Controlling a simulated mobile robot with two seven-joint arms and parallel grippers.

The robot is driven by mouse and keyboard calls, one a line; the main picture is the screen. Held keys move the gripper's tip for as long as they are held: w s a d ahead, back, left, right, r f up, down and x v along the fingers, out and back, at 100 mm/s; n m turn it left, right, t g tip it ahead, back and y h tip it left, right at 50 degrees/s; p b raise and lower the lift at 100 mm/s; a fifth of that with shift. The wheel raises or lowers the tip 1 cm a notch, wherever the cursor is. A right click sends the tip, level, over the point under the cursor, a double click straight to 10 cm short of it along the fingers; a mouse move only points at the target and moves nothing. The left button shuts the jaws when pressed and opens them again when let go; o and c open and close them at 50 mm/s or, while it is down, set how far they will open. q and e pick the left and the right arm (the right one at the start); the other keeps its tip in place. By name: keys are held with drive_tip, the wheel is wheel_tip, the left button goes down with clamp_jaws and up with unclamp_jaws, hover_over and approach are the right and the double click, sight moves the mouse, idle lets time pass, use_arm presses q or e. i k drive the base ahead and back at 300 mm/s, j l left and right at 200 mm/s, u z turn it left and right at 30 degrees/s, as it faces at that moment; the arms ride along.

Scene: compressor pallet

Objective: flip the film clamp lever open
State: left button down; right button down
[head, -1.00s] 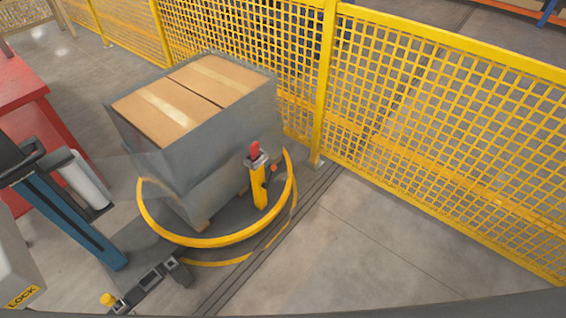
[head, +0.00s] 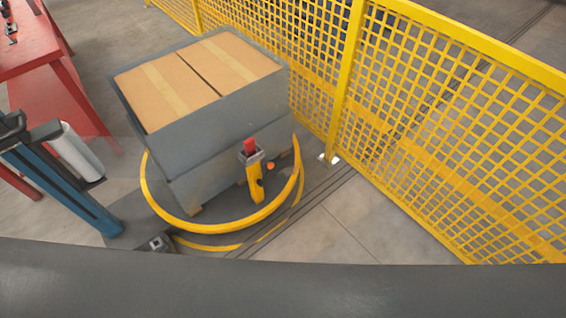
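The film clamp (head: 255,180) is a yellow upright post with a grey head, standing at the front right of the round turntable. Its red lever (head: 250,146) points up at the top of the post. An orange knob-like part (head: 270,166) shows just right of it. Behind the clamp stands the pallet load (head: 215,130), cartons wrapped in grey film. Neither of my grippers is in view.
A yellow ring (head: 220,224) edges the turntable. A yellow mesh fence (head: 455,120) runs along the right and back. The blue mast with a white film roll (head: 77,150) stands at left. A red table (head: 30,55) is at far left. Some floor (head: 335,230) right of the turntable is clear.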

sight(270, 165)
drive_tip(key=i+l+u, duration=0.1)
drive_tip(key=l, duration=0.3)
drive_tip(key=i+l+u, duration=0.1)
drive_tip(key=i+l, duration=0.3)
drive_tip(key=l, duration=0.35)
drive_tip(key=u, duration=0.05)
